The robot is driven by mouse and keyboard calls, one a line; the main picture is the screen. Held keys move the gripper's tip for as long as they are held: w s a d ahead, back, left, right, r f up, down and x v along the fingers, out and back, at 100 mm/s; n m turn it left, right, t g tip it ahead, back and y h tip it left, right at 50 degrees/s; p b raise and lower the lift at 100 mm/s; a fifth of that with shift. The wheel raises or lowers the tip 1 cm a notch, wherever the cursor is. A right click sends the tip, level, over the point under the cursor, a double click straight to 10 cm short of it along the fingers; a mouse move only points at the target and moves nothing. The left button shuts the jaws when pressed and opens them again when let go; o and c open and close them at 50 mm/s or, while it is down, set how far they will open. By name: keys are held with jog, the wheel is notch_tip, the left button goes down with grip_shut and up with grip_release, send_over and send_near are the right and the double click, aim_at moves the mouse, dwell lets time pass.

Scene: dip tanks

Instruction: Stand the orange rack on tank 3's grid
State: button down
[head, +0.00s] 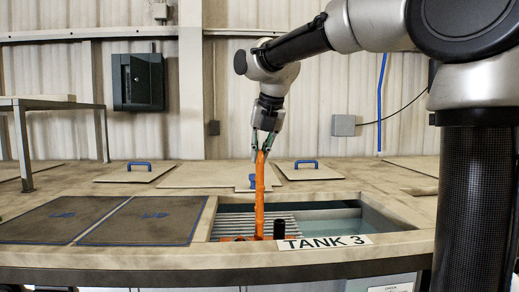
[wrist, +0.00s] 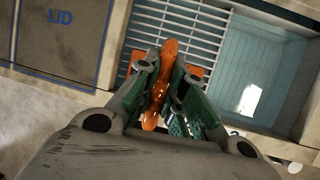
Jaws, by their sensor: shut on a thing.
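The orange rack (head: 259,195) hangs upright below my gripper (head: 265,142) in the head view, its lower part inside the opening of tank 3 (head: 375,222). My gripper is shut on the rack's upper bar, and the rack also shows between the fingers in the wrist view (wrist: 168,50). The pale slatted grid (wrist: 196,27) lies in the left part of the tank, under and around the rack. It also shows in the head view (head: 285,220). The front rim hides the rack's base, so I cannot tell whether it touches the grid.
Blue water (wrist: 262,65) fills the tank's right part. Dark lids (head: 140,220) marked LID lie left of the opening. A TANK 3 label (head: 323,242) sits on the front rim. Pale covers with blue handles (head: 306,169) lie on the bench behind.

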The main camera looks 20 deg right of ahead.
jog(key=c, duration=1.5)
grip_release()
jog(key=v, duration=1.2)
jog(key=s+d+f+m, duration=0.7)
jog(key=s+f+m, duration=0.4)
jog(key=m, duration=0.5)
jog(key=s+d+f+m+h, duration=0.1)
jog(key=s+d+f+m, duration=0.7)
jog(key=s+f+m, duration=0.4)
notch_tip(320, 180, down, 4)
jog(key=m, duration=0.5)
jog(key=shift+s, duration=0.15)
jog(key=shift+d+r, duration=0.1)
jog(key=shift+r, duration=0.1)
